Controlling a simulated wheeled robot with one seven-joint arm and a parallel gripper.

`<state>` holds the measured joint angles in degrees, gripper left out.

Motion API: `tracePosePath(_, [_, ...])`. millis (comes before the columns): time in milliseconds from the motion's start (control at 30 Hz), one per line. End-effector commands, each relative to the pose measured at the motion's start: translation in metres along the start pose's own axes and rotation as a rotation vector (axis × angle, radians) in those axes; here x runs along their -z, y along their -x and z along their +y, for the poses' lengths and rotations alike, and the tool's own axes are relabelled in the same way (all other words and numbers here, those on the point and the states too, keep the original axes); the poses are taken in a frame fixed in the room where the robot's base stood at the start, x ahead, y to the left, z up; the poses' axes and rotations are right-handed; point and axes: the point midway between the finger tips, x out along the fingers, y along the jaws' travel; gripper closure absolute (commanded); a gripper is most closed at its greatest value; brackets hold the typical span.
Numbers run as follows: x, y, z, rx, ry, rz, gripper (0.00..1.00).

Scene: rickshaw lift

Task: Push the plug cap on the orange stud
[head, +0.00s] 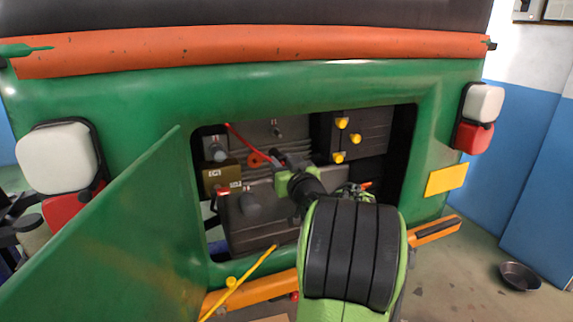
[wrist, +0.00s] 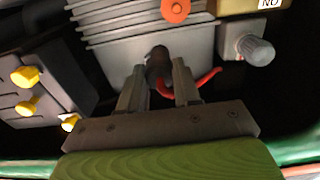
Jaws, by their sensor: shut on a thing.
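My gripper (wrist: 158,84) is shut on the plug cap (wrist: 157,62), a dark cylinder with a red lead (wrist: 206,77) curving off to the right in the wrist view. The cap points toward the grey finned block (wrist: 120,50). An orange round piece (wrist: 175,10), which appears to be the stud, shows above and apart from the cap. In the head view, the orange piece (head: 257,160) is just left of my gripper (head: 284,166), inside the bay. The red lead rises up-left from there. I cannot tell whether the cap's tip touches the block.
Yellow knobs (head: 341,123) on a dark box stand right of my gripper. A grey knob (head: 215,152) and small tan box (head: 215,178) are at left. The bay's green frame (head: 300,85) and open green door (head: 120,230) bound the space.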

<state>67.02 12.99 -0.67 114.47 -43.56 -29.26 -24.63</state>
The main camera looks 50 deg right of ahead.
Motion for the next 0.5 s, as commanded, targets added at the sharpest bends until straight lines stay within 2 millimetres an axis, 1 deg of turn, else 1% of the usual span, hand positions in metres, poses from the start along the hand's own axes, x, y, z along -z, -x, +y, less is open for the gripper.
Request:
tracePosePath(33, [-0.006,0.001,-0.002,0.001,0.000,0.001,0.94])
tracePosePath(500, [-0.031,0.007,-0.021,0.001,0.001,0.001,0.94])
